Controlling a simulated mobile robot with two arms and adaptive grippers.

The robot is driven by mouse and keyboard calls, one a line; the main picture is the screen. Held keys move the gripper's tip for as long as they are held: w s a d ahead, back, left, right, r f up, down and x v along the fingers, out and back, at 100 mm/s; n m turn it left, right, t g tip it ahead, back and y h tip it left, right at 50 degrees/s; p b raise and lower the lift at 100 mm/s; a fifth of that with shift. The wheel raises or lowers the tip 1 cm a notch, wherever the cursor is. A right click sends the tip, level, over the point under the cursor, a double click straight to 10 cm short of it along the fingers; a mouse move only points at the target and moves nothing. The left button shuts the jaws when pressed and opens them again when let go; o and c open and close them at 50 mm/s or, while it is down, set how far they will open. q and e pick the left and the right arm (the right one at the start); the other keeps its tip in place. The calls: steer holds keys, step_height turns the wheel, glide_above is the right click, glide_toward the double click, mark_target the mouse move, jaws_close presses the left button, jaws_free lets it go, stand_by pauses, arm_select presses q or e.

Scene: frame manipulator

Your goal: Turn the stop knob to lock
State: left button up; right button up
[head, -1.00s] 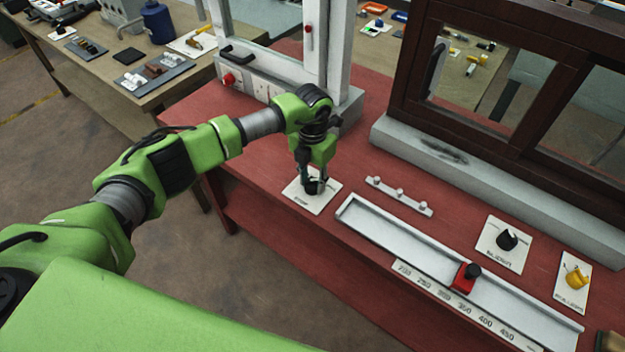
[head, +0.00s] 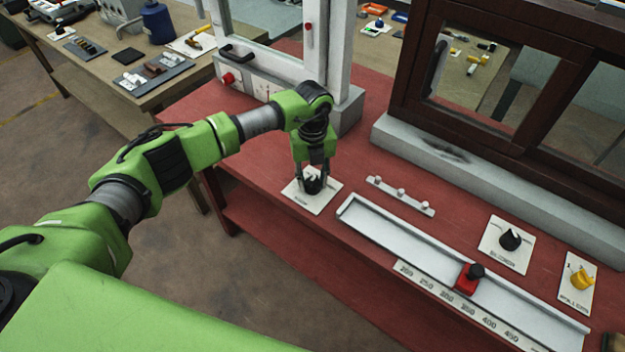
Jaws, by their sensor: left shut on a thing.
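A black knob (head: 312,184) sits on a white square plate (head: 318,206) near the left end of the red bench. The small label on the plate is too blurred to read. My left gripper (head: 312,178) points down over this knob, with a finger on either side, and is shut on it. The fingers partly hide the knob, and I cannot tell which way it points. My right gripper is not in view.
A metal rail (head: 430,262) with a red stop block (head: 468,279) and a number scale lies to the right. A white bar with small pegs (head: 400,195) lies behind it. Another black knob (head: 510,240) and a yellow knob (head: 581,278) are farther right. White (head: 345,100) and brown frames stand behind.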

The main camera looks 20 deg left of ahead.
mark_target(313, 179)
arm_select(q)
steer(key=n, duration=0.3)
steer(key=shift+n, duration=0.4)
steer(key=shift+n+p, duration=0.3)
steer(key=shift+n, duration=1.7)
steer(key=o, duration=1.1)
step_height(313, 179, up, 12)
